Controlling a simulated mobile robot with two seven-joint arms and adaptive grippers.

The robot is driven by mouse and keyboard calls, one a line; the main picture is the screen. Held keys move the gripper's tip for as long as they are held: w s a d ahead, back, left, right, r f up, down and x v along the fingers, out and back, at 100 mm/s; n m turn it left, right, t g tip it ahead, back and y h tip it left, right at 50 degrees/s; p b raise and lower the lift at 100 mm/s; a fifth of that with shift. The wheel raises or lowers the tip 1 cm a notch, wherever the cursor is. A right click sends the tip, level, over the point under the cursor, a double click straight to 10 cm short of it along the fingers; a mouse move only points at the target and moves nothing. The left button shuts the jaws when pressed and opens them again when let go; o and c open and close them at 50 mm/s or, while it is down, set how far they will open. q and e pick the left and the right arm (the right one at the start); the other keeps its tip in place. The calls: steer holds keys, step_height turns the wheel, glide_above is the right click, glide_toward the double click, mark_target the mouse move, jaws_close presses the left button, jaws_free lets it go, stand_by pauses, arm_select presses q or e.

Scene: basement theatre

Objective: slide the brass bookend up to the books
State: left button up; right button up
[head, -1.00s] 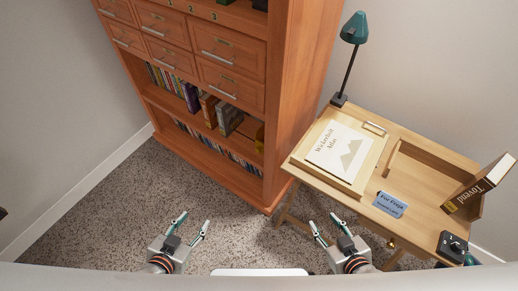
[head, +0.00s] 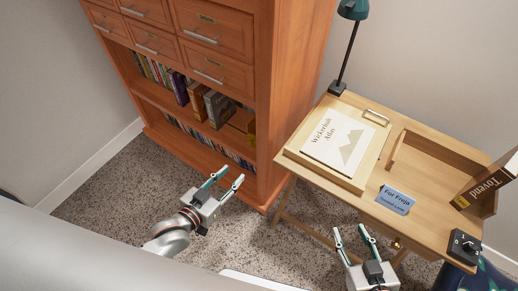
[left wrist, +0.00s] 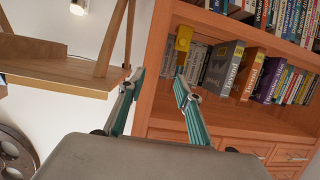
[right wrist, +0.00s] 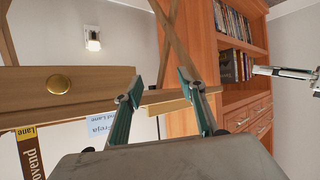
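The brass bookend (left wrist: 184,38) shows as a yellow piece on the bookcase shelf in the left wrist view, which looks upside down. In the head view it is a small yellowish patch (head: 251,127) at the shelf's right end. The books stand on the same shelf: a grey one (left wrist: 222,68), a brown one (left wrist: 247,74) and a purple one (left wrist: 268,82), with some leaning. A gap seems to separate the bookend from the grey book. My left gripper (head: 234,174) is open and empty, in front of the bookcase and apart from it. My right gripper (head: 350,229) is open and empty by the desk's front edge.
The wooden bookcase (head: 285,70) has drawers above the shelf and another row of books (head: 210,141) below. The desk (head: 430,230) at the right bears an atlas (head: 335,140), a lamp (head: 350,45), a blue card (head: 395,199) and a dark book (head: 487,183). Carpet lies open before the bookcase.

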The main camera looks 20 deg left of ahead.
mark_target(249, 144)
arm_select(q)
steer(key=w+a+f+n+t+h+b, duration=0.2)
steer(key=w+a+f+t+b, duration=0.1)
steer(key=w+f+b, duration=0.75)
steer(key=x, duration=0.2)
steer(key=b+x, duration=0.1)
steer(key=x, duration=0.5)
steer(key=shift+w+a+f+b, duration=0.1)
steer(key=shift+w+a+b, duration=0.1)
steer(key=shift+w+b, duration=0.1)
steer(key=shift+w, duration=0.25)
jaws_close()
arm_select(e)
steer(key=shift+m+y, duration=0.5)
steer(key=shift+y, duration=0.1)
steer(key=a, duration=0.1)
steer(key=a+f, duration=0.2)
steer(key=a, duration=0.1)
steer(key=shift+w+f, duration=0.25)
steer(key=shift+w, duration=0.05)
